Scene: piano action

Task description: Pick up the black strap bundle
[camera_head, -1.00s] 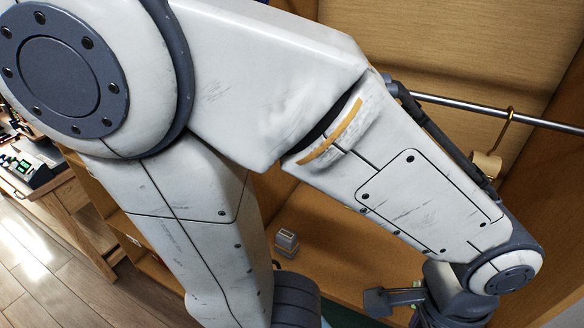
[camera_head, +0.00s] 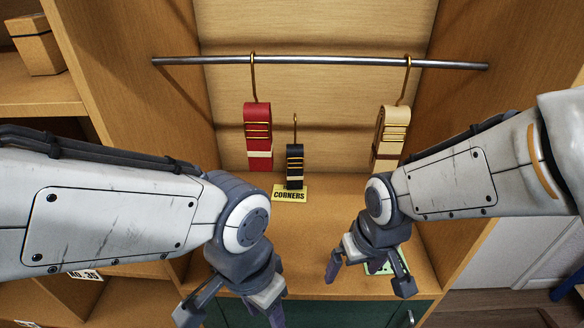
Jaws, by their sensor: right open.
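The black strap bundle (camera_head: 294,163) is in the middle of the alcove, between the red and cream bundles. It has gold bands, a pale stripe near its base and a hook on top that ends below the rail, apart from it. Its lower end is just behind a yellow "CORNERS" label (camera_head: 290,194). My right gripper (camera_head: 369,278) is open and empty, in front of the bundle and to its right. My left gripper (camera_head: 233,313) has its fingers spread, with nothing seen between them, nearer the camera and to the left of the bundle.
A metal rail (camera_head: 320,62) crosses the alcove. A red strap bundle (camera_head: 257,135) and a cream one (camera_head: 391,130) hang from it on gold hooks. Wooden side walls close in the alcove. A small green item (camera_head: 380,267) lies behind my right gripper. The shelf centre is clear.

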